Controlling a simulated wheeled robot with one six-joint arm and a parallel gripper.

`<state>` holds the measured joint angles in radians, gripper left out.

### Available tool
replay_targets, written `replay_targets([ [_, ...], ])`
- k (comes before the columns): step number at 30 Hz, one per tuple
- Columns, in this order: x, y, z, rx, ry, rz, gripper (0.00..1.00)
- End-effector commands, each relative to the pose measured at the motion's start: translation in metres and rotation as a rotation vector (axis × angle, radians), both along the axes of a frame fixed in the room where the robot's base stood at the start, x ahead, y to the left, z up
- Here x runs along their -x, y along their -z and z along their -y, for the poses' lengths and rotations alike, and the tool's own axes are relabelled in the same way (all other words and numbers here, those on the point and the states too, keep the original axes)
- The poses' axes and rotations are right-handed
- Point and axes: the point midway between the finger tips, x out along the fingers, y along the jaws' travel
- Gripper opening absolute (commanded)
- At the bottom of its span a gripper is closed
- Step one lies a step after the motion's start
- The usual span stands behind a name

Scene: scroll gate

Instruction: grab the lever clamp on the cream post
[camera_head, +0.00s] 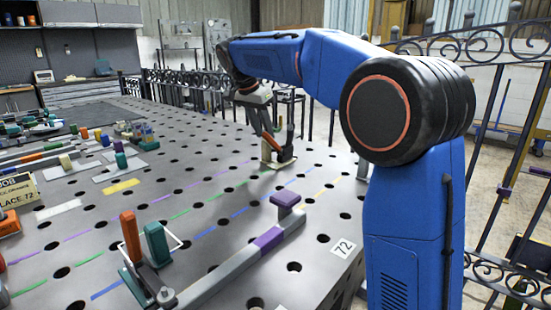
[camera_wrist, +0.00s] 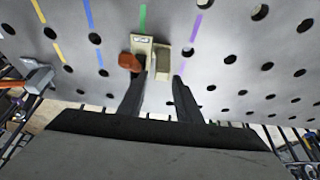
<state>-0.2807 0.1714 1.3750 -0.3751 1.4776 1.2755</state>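The lever clamp stands on a cream base (camera_head: 279,163) on the perforated table in the head view, partly hidden by my gripper (camera_head: 268,132). In the wrist view its cream plate (camera_wrist: 142,43) lies just beyond my fingertips, with an orange-brown lever handle (camera_wrist: 130,62) at its left and a pale cream post (camera_wrist: 161,57) at its right. My gripper (camera_wrist: 159,80) is open. Its two dark fingers point at the clamp, the left tip close below the orange handle and the right tip right of the post. I cannot tell whether either finger touches it.
A long grey bar with a purple band (camera_head: 268,239) lies at the front of the table. Several small parts crowd the table's left. Black scrollwork railing (camera_head: 480,45) stands behind my arm.

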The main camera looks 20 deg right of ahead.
Motion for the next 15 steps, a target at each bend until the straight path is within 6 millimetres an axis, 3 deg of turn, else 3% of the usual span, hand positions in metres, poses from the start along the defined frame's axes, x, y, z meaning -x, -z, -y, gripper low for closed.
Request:
replay_targets([
  [15, -0.016, 0.035, 0.018, 0.0, 0.002, -0.002, 0.31],
])
